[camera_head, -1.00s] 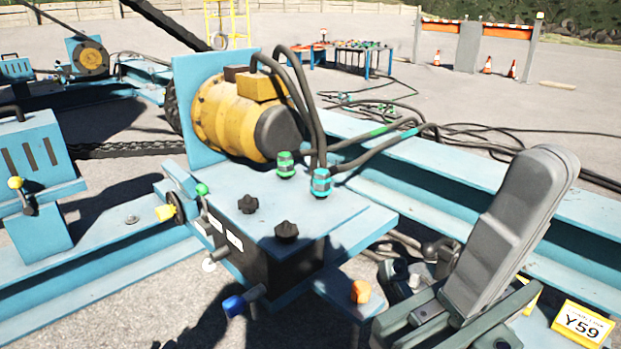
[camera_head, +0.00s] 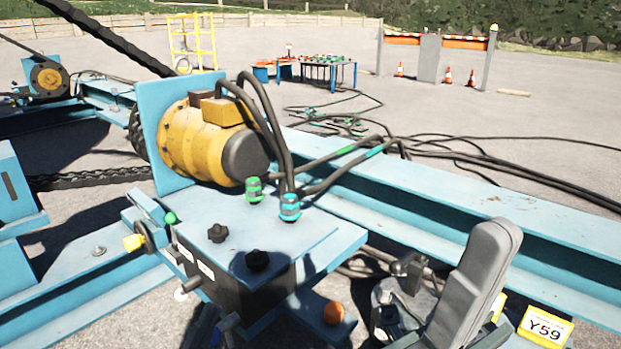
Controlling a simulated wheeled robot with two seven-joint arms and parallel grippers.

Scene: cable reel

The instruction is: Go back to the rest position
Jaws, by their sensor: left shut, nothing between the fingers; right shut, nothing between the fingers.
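My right gripper (camera_head: 496,238) is at the lower right of the head view. Its two grey fingers are pressed together with nothing between them and point up and away. It is apart from other things in the picture, in front of the blue beam and to the right of the control box. Its base and the arm behind it run out at the bottom edge. My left gripper is not in view.
Left of my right gripper are the blue control box (camera_head: 280,235) with knobs and connectors, and an orange knob (camera_head: 333,313). Behind stand a yellow motor (camera_head: 195,145) and a long blue beam (camera_head: 470,195).

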